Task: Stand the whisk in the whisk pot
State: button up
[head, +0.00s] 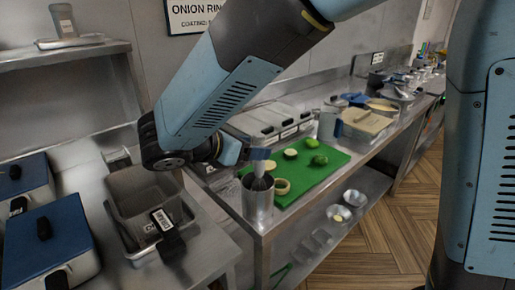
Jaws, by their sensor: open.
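The whisk pot (257,205) is a tall, open steel cylinder at the near left corner of the steel counter. The whisk (262,183) shows as dark wires at the pot's mouth, roughly upright and inside the rim. Its lower part is hidden by the pot wall. My gripper (258,160) is directly above the pot at the top of the whisk, open. Its fingers are small and partly hidden behind my wrist, so I cannot tell whether they touch the whisk.
A green cutting board (320,165) with cut vegetables lies right behind the pot. A lidded steel container (270,122) stands behind it. A grey basket (145,200) and blue-lidded fryers (45,240) are at left. Bowls (342,213) sit on the lower shelf.

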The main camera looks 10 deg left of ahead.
jog(key=v, duration=1.1)
jog(key=w+d+m+g+y, duration=0.1)
jog(key=w+d+m+g, duration=0.2)
jog(key=d+m, duration=0.55)
jog(key=w+d+m+g+y, duration=0.1)
jog(key=w+d+m+g, duration=0.2)
jog(key=d, duration=1.1)
jog(key=s+d+m+y, duration=0.3)
jog(key=d+m, duration=0.5)
jog(key=s+d+r+m+t+y, duration=0.1)
jog(key=s+d+m+y, duration=0.2)
jog(key=d+m, duration=0.5)
jog(key=shift+s+m+t, duration=0.3)
jog(key=shift+s+m, duration=0.05)
jog(key=shift+s, duration=0.3)
